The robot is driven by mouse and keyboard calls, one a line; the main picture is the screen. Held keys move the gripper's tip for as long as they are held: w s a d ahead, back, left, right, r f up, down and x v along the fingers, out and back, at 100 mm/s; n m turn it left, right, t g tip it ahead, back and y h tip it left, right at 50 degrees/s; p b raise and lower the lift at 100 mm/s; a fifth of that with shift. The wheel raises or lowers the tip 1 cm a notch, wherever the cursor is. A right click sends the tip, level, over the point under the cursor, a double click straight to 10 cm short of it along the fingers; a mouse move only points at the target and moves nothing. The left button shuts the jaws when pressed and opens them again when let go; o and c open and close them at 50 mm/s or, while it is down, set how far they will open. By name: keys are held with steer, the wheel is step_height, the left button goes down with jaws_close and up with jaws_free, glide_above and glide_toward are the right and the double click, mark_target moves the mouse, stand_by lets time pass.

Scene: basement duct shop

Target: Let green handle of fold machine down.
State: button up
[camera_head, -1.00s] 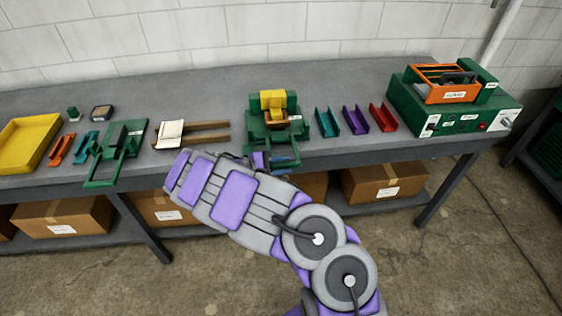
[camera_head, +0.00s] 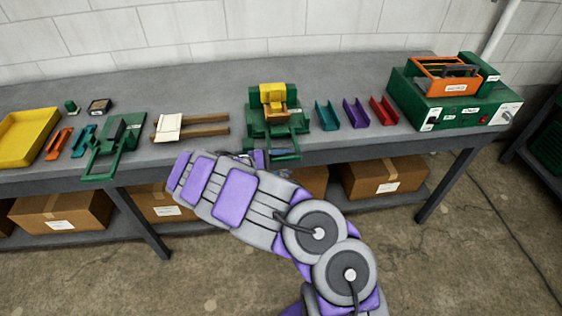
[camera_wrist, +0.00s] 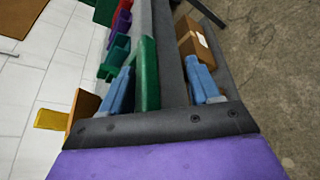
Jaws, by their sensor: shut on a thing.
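The fold machine (camera_head: 262,116) is a green unit with a yellow block and a tan-orange part on top, at the middle of the bench's front. Its green handle (camera_wrist: 149,75) shows in the wrist view as a bar between the blue fingers of my gripper (camera_wrist: 159,66). My gripper (camera_head: 277,153) is shut on this handle, low at the machine's front, near the bench edge. In the head view my arm comes from below and the gripper is mostly hidden behind its wrist links, so the handle's exact angle is hard to tell.
Teal, purple and red channels (camera_head: 356,113) lie right of the machine, then a green-orange unit (camera_head: 452,113). A card on wooden bars (camera_head: 168,126) and another green framed tool (camera_head: 100,160) lie left. Cardboard boxes (camera_head: 385,181) sit on the shelf below.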

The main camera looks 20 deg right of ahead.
steer(key=shift+d+f, duration=0.1)
steer(key=shift+d, duration=0.1)
steer(key=shift+r, duration=0.2)
steer(key=shift+a+r, duration=0.15)
stand_by(0.4)
steer(key=shift+a+r, duration=0.15)
steer(key=shift+a, duration=0.3)
steer(key=p+v, duration=0.4)
steer(key=v, duration=1.2)
steer(key=shift+a, duration=0.25)
steer(key=shift+a, duration=0.1)
